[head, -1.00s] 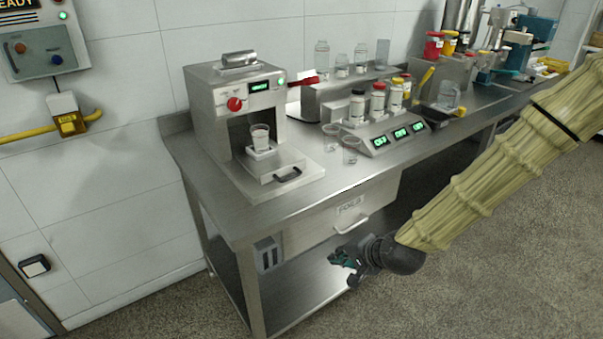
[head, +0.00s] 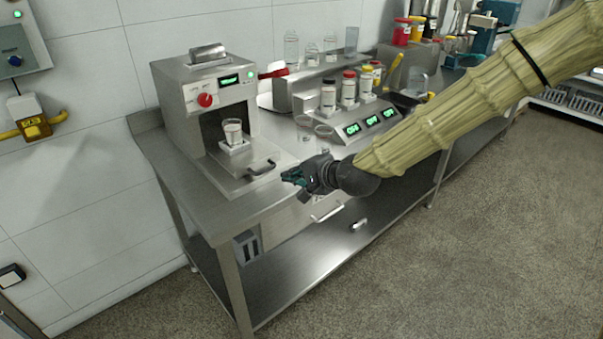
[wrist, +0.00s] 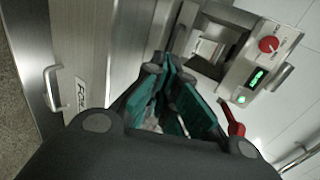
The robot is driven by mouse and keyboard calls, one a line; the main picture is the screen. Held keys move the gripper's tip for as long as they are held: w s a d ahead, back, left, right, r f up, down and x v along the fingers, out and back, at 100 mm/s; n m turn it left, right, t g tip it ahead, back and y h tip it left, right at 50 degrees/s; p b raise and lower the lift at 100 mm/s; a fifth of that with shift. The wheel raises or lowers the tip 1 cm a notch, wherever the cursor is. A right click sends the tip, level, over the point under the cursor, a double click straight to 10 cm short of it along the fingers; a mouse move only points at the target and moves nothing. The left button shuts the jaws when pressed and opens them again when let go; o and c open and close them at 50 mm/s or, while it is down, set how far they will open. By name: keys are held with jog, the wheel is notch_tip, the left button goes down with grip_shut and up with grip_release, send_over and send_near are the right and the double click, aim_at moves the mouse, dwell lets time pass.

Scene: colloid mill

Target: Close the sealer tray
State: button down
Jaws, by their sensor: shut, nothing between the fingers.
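The steel sealer (head: 180,118) stands at the left end of the bench, and its tray (head: 222,174) sticks out of the front opening. The tray has a dark handle (head: 262,168) at its front. A clear cup (head: 233,130) sits in a pale holder on the tray. My gripper (head: 287,177) is shut and empty, just right of the handle, with a small gap in the picture; whether they touch is unclear. The wrist view shows the teal fingers (wrist: 178,98) together, and the sealer body (wrist: 262,62) beyond them. The tray handle is not clear there.
Cups (head: 323,131) and a display unit (head: 370,126) with bottles stand right of the sealer. A red-handled lever (head: 274,74) juts from the sealer's side. Below the bench top is a drawer labelled FOILS, with its handle (wrist: 52,88) in the wrist view. The floor in front is clear.

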aim_at(270, 170)
jog(key=x, duration=0.5)
jog(key=r+x, duration=0.1)
jog(key=x, duration=0.2)
jog(key=shift+w+a+p, duration=0.2)
jog(key=shift+p, duration=0.2)
